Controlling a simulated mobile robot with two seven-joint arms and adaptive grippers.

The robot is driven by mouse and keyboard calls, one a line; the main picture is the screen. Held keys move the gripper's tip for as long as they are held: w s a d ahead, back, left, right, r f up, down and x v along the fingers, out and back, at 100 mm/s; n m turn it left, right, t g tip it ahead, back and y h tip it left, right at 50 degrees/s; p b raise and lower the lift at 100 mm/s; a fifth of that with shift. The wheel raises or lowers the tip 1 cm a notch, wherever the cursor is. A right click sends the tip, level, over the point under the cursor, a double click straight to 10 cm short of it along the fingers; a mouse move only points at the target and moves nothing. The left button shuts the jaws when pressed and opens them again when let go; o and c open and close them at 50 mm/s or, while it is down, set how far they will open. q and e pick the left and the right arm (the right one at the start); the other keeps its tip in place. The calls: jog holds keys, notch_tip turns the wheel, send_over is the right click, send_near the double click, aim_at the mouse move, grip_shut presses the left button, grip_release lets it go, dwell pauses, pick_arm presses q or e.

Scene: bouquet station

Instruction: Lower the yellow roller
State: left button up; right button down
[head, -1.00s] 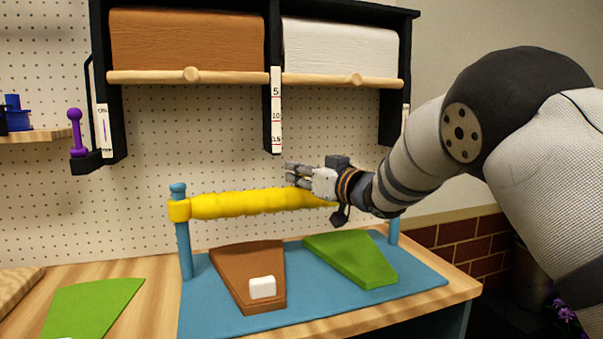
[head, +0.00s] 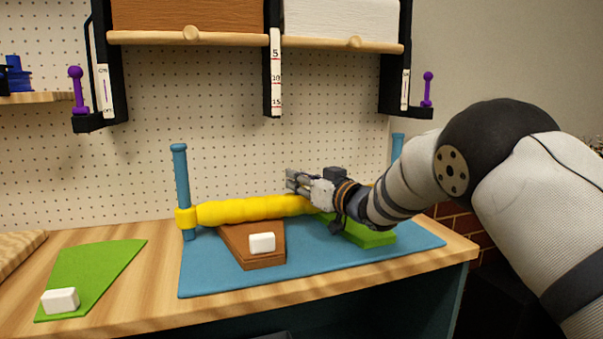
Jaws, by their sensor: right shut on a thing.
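The yellow roller (head: 250,209) lies level across the blue posts, with its yellow end collar (head: 186,218) low on the left post (head: 181,180). It hangs over the back part of the brown wedge-shaped piece (head: 252,245) and the green piece (head: 365,234) on the blue mat (head: 330,262). I cannot tell whether it touches them. My right gripper (head: 301,184) is at the roller's right part, shut on it, and with my arm hides its right end. My left gripper is not in view.
White blocks sit on the brown piece (head: 262,243) and on a separate green sheet (head: 61,300) at the left. The wooden table front right is clear.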

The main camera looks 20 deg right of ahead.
jog(key=shift+r, duration=0.15)
jog(key=c, duration=1.4)
grip_release()
jog(key=shift+o, duration=0.2)
jog(key=v, duration=1.2)
